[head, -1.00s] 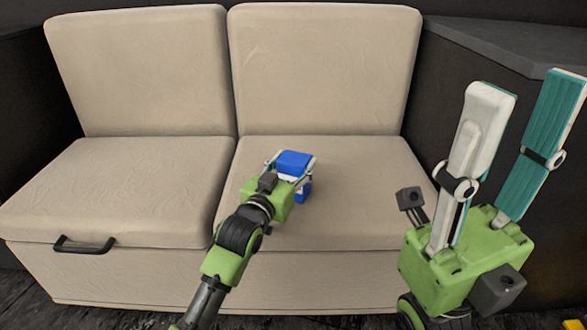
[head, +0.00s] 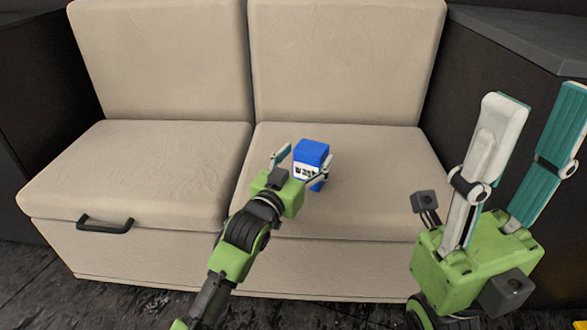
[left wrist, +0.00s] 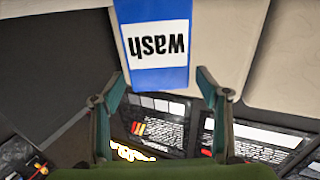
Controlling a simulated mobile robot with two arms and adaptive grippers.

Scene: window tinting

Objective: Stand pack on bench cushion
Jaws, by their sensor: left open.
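The pack (head: 309,158) is a blue box with a white label. It appears upright on the right seat cushion (head: 380,180) of the beige bench. In the left wrist view the pack (left wrist: 155,75) shows at the top, its label reading "wash" upside down. My left gripper (head: 305,163) is open, with its fingers spread to either side of the pack; in the left wrist view gaps show between the fingers (left wrist: 160,82) and the pack. The pack's lower part is partly hidden in the head view. My right gripper (head: 538,97) is open, empty and raised at the right.
The left seat cushion (head: 140,165) is clear, with a black handle (head: 105,224) on the bench front below. Backrests (head: 345,60) stand behind. A dark cabinet (head: 520,60) is at the right. Dark printed panels (left wrist: 160,125) lie below the gripper in the left wrist view.

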